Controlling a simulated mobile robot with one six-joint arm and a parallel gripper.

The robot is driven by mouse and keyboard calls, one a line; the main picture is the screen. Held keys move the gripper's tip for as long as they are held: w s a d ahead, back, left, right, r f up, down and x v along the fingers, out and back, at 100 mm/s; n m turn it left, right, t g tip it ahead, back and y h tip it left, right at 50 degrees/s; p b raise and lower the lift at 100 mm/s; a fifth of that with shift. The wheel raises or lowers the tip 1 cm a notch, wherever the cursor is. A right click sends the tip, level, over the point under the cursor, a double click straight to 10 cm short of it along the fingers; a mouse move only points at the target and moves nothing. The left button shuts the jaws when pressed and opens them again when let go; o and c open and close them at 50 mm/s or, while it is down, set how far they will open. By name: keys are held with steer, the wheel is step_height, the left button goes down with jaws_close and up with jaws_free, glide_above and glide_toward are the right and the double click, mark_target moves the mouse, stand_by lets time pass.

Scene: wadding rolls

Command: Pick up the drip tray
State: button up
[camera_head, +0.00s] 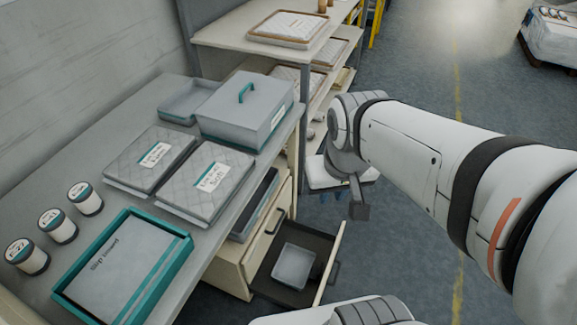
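A small light grey tray (294,267) lies in the open drawer (268,281) below the worktop; it looks like the drip tray, though I see no label on it. My gripper (357,208) hangs at the end of my arm, above the floor, to the right of and beyond the drawer. It is apart from the tray. Its fingers are dark and small, seen partly edge-on, so I cannot tell how far apart they are.
The worktop (125,210) holds a teal-rimmed tray (178,262), several round tins, two quilted packs (205,181), a grey box with a teal handle (245,110) and a shallow grey tray (178,112). A shelf unit (225,38) stands behind.

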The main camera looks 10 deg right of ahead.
steer(key=shift+s+r, duration=0.1)
steer(key=shift+s, duration=0.05)
steer(key=shift+a, duration=0.1)
steer(key=m+g+b, duration=0.3)
steer(key=m+b, duration=0.4)
steer(key=b, duration=1.8)
glide_above(320, 267)
step_height(320, 267, down, 78)
steer(key=shift+s+f, duration=0.15)
steer(key=shift+f+b, duration=0.7)
steer(key=shift+f, duration=2.1)
